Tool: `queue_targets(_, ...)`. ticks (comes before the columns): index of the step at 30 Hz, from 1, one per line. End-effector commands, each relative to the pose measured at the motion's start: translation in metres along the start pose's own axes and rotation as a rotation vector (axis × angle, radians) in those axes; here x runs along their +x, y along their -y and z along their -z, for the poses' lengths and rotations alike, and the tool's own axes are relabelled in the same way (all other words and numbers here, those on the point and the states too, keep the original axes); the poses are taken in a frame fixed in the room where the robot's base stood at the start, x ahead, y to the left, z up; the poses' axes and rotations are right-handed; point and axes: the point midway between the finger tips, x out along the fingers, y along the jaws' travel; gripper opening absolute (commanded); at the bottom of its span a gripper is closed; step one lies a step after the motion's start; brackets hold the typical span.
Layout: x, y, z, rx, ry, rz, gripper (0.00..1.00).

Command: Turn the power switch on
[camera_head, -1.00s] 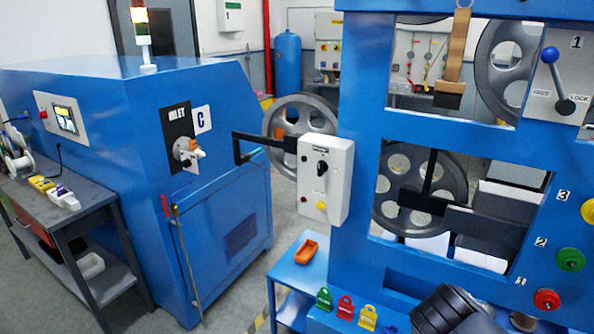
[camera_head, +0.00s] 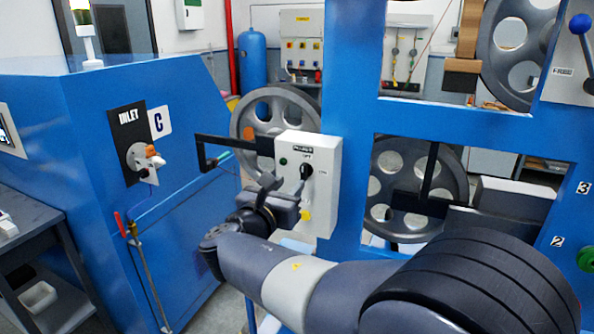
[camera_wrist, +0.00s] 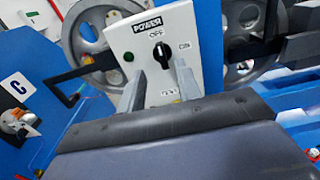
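The power switch is a black rotary knob (camera_head: 306,171) on a white control box (camera_head: 323,185), under a POWER label. In the wrist view the knob (camera_wrist: 161,50) stands roughly upright below OFF, with ON to its right. A green round light or button (camera_wrist: 128,57) is left of it. My gripper (camera_head: 287,187) is in front of the box's lower left part. In the wrist view its two fingers (camera_wrist: 159,80) are spread apart with nothing between them, just below the knob. They look apart from the knob, though the depth is hard to tell.
A black bracket (camera_head: 228,143) reaches left from the box. The blue frame (camera_head: 353,90) stands close on the right, with grey wheels (camera_head: 405,195) behind it. A blue cabinet (camera_head: 190,110) with an inlet valve (camera_head: 144,158) is at left. A yellow button (camera_head: 305,215) sits below the knob.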

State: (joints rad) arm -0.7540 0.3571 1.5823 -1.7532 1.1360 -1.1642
Motion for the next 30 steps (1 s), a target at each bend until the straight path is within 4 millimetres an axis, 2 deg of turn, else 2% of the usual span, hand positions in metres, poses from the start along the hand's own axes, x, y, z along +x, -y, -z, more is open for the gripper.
queue_targets(1,0.012,0.001,-0.002,0.000,0.000,0.004,0.33)
queue_targets(6,0.043,0.001,-0.002,0.000,-0.002,0.003,0.33)
queue_targets(12,0.065,0.001,-0.001,0.001,-0.001,0.002,0.33)
queue_targets(23,0.070,0.001,0.000,0.003,-0.002,0.000,0.33)
queue_targets(30,0.070,0.001,0.000,0.003,-0.002,0.000,0.14)
